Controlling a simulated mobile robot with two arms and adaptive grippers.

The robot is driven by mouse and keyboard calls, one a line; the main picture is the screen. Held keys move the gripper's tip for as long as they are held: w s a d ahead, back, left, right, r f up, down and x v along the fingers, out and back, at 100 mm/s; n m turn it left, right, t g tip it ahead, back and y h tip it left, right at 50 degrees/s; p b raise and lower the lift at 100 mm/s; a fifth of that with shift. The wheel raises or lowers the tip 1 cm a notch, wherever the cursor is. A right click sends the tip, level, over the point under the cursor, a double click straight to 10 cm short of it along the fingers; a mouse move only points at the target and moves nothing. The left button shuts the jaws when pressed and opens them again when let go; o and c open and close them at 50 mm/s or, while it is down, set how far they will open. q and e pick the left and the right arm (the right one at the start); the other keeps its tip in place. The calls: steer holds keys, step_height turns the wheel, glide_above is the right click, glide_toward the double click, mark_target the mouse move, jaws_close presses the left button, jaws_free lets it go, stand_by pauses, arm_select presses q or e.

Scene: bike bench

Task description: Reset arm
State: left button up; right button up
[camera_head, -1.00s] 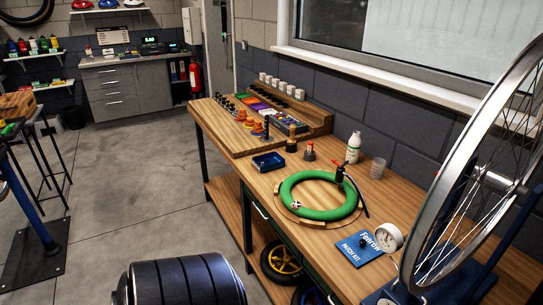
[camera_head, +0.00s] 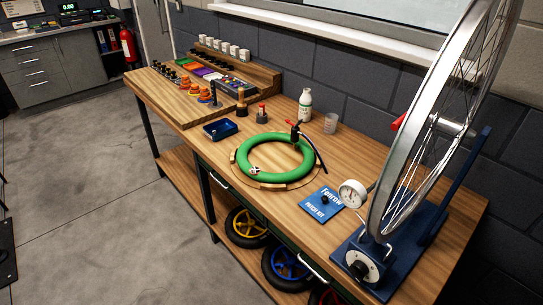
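Neither of my grippers shows in the head view now, and no part of my arms is in the picture. A wooden workbench (camera_head: 375,163) runs from the upper left to the lower right. On it a green inner tube (camera_head: 306,167) lies in a ring on a round wooden base, with a small black-and-red tool (camera_head: 296,131) at its back right edge. A bike wheel (camera_head: 381,190) stands upright in a blue truing stand (camera_head: 428,228) at the right.
Coloured wheels (camera_head: 247,228) sit on the lower shelf. The floor (camera_head: 90,215) at the left is clear.

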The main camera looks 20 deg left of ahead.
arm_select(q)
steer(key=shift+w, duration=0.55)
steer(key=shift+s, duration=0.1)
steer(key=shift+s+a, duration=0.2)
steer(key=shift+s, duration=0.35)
